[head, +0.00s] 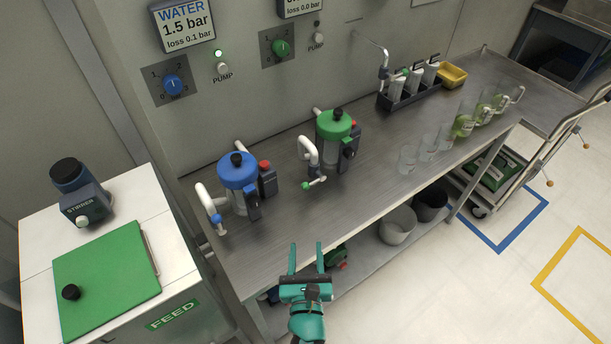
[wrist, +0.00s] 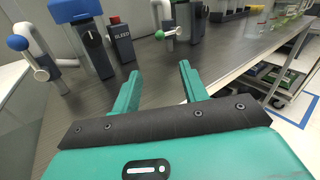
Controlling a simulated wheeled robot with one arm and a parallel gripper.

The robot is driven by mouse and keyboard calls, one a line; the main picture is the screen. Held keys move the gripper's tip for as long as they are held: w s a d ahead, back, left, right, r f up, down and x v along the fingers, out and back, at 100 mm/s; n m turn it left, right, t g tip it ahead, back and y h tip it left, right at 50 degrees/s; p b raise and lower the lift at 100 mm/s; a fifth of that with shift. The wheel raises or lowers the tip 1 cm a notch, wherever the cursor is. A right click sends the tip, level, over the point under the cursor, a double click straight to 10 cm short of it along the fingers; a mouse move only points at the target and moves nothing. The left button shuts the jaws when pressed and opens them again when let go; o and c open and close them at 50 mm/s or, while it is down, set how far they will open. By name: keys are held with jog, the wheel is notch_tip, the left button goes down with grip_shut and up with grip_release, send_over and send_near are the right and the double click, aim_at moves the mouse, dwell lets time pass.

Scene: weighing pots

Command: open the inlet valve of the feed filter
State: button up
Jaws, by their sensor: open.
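The feed filter (head: 334,124), with a green lid, stands on the steel bench right of a blue-lidded filter (head: 238,171). A dark valve block (head: 347,158) sits on its front right, but its knob position is too small to read. A white outlet pipe (head: 308,149) with a green-ended tap (head: 306,185) is on its left. In the wrist view, the green tap end (wrist: 159,34) and part of a dark block (wrist: 196,18) show at the top. My gripper (head: 306,246) is open and empty at the bench's front edge, apart from both filters; the wrist view shows its fingers (wrist: 160,72) spread.
The blue filter's knobbed block (wrist: 95,48) and red-topped BLEED box (wrist: 121,40) stand ahead left. Glass beakers (head: 428,146) and a rack (head: 404,95) are farther right on the bench. A green-lidded FEED tank (head: 105,265) stands left.

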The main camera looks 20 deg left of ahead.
aim_at(306, 189)
jog(key=shift+w+a+r, duration=0.1)
jog(key=shift+w+a, duration=0.05)
jog(key=shift+w, duration=0.5)
jog(key=p+x, duration=0.4)
jog(key=x, duration=1)
jog(key=shift+w+a, duration=0.2)
jog(key=shift+w, duration=0.1)
jog(key=shift+w+a, duration=0.2)
jog(key=shift+w, duration=0.5)
jog(key=c, duration=0.8)
